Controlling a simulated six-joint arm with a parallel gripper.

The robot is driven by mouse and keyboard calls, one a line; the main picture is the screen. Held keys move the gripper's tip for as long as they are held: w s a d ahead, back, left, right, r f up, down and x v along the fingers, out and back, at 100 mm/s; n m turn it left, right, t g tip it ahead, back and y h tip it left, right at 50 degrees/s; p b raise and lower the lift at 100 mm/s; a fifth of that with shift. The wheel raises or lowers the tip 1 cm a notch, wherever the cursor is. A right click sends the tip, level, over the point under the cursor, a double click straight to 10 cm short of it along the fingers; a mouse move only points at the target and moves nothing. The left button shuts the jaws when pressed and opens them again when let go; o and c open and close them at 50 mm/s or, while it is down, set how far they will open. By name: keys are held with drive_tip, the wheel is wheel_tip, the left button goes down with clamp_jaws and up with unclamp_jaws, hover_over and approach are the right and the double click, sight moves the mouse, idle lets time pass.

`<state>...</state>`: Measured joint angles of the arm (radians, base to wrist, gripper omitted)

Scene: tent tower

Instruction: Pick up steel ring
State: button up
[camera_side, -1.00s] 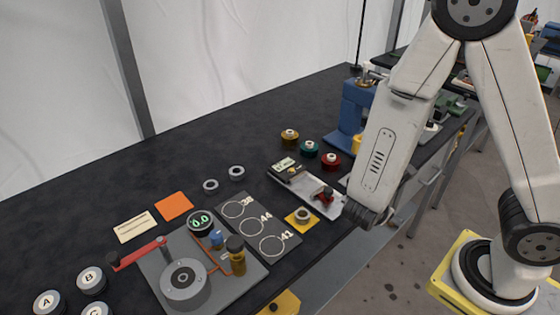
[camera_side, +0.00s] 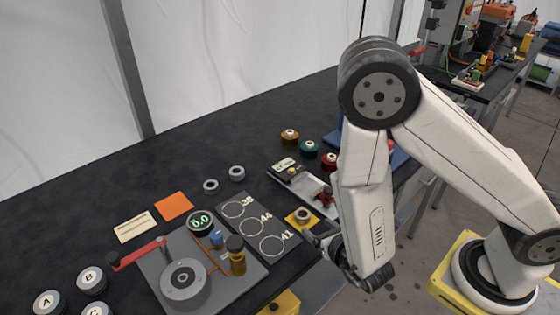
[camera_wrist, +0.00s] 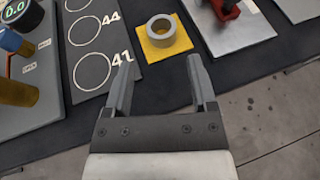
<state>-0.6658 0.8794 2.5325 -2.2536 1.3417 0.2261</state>
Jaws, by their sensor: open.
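A steel ring (camera_wrist: 161,29) sits on a small yellow pad (camera_wrist: 165,45) on the dark table, ahead of my open gripper (camera_wrist: 160,72) in the wrist view. The ring lies beyond the fingertips, roughly centred between them, and nothing is between the jaws. In the side view the ring (camera_side: 302,214) on its yellow pad (camera_side: 291,220) is just left of my gripper (camera_side: 312,240), near the table's front edge. Two more steel rings (camera_side: 211,185) (camera_side: 237,172) lie flat farther back on the table.
A grey plate with circles marked 38, 44 and 41 (camera_side: 262,225) is left of the pad. A grey press station with a red lever (camera_side: 140,252) stands farther left. A tray with a red clamp (camera_side: 305,183) is behind the ring. Coloured knobs (camera_side: 309,149) stand at the back.

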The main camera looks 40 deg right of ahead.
sight(304, 216)
drive_tip(key=shift+x, duration=1.3)
drive_tip(key=shift+x, duration=2.6)
clamp_jaws()
